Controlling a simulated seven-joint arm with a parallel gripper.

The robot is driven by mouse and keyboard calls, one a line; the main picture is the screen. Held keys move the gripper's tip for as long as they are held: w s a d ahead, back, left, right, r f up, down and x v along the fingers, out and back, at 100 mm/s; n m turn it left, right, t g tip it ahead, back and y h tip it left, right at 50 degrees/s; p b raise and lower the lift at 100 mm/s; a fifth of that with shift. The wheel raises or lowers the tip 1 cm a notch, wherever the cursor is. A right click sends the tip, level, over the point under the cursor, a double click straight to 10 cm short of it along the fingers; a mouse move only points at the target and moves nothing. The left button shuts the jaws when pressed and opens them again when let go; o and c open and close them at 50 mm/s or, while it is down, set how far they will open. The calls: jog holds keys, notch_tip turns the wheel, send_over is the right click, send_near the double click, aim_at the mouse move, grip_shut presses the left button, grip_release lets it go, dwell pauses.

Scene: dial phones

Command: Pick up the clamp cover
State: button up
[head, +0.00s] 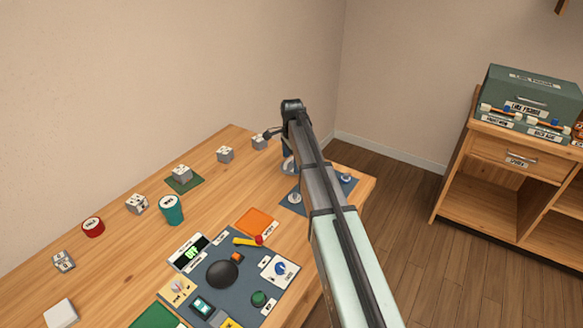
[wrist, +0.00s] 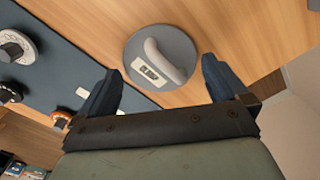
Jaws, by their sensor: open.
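In the wrist view, a round grey cover (wrist: 160,58) with a pale raised bar handle lies on the wooden table. It carries a small label too small to read, and it looks like the clamp cover. My gripper (wrist: 158,86) is open and empty, with one dark blue finger to each side of the cover's near edge. The cover is beyond the fingertips, not clasped. In the head view, the cover (head: 288,166) shows only in part behind my arm, near the table's far right end. My fingertips are mostly hidden there.
A dark blue panel (head: 347,182) with dials lies beside the cover. Several grey cubes, a teal cup (head: 172,210) and a red round piece (head: 93,227) stand along the left. A control board (head: 222,274) lies in front. A wooden shelf (head: 520,160) stands apart, right.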

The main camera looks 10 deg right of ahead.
jog(key=shift+f, duration=0.9)
jog(key=shift+c, duration=0.4)
jog(key=c, duration=0.6)
jog(key=shift+r, duration=0.1)
jog(key=shift+c, duration=0.2)
